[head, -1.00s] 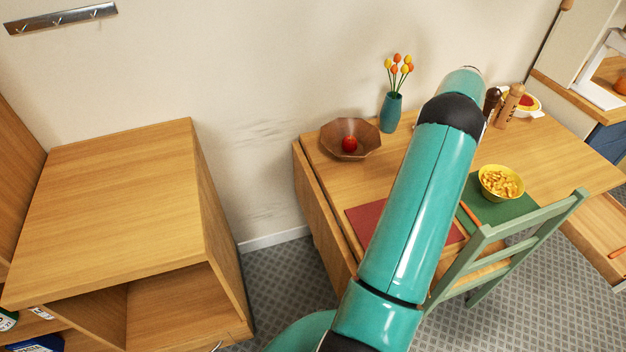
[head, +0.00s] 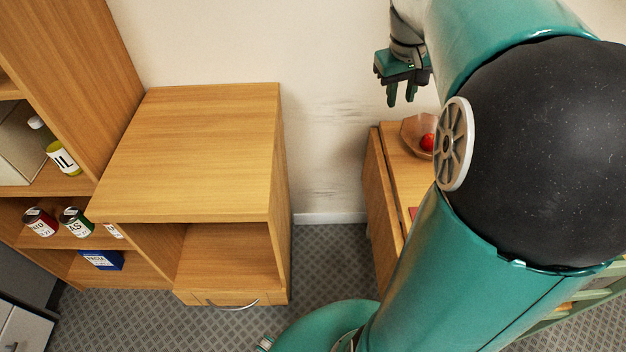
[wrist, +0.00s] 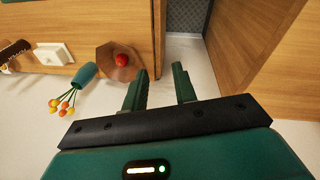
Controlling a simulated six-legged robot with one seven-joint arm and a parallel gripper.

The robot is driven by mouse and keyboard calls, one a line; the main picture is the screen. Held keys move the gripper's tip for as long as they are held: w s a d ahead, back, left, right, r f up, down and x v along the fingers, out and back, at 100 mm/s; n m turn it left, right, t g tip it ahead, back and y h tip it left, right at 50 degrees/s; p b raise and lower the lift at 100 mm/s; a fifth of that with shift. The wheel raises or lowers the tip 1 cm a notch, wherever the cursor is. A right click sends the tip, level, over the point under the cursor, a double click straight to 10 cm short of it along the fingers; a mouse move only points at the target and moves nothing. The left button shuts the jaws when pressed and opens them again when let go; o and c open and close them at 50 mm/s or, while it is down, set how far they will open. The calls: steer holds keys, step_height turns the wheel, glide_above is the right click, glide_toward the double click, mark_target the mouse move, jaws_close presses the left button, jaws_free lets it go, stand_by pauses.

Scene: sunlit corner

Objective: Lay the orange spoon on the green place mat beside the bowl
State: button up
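My gripper (head: 401,100) hangs high in front of the wall, near the left end of the dining table (head: 405,175). Its two fingers are apart with nothing between them, as the wrist view (wrist: 160,76) also shows. The orange spoon, the green place mat and the yellow bowl of food show in neither view now. My arm covers most of the table in the head view.
On the table are a brown bowl (wrist: 113,72) with a red apple (wrist: 122,60) and a teal vase (wrist: 86,74) of flowers. A wooden cabinet (head: 190,150) stands left, beside shelves holding bottle (head: 58,152) and cans (head: 75,221). Floor shows between cabinet and table.

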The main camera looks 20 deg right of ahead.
steer(key=s+a+t, duration=0.1)
steer(key=s+a, duration=0.3)
steer(key=a, duration=0.4)
steer(key=s+a+f+n+t+y, duration=0.1)
steer(key=s+a, duration=0.3)
steer(key=a, duration=0.5)
steer(key=s+a+f+n+t+y, duration=0.1)
steer(key=s+a, duration=0.3)
steer(key=a, duration=0.4)
steer(key=shift+a+t, duration=0.35)
steer(key=shift+t, duration=0.45)
steer(key=shift+s+f, duration=0.1)
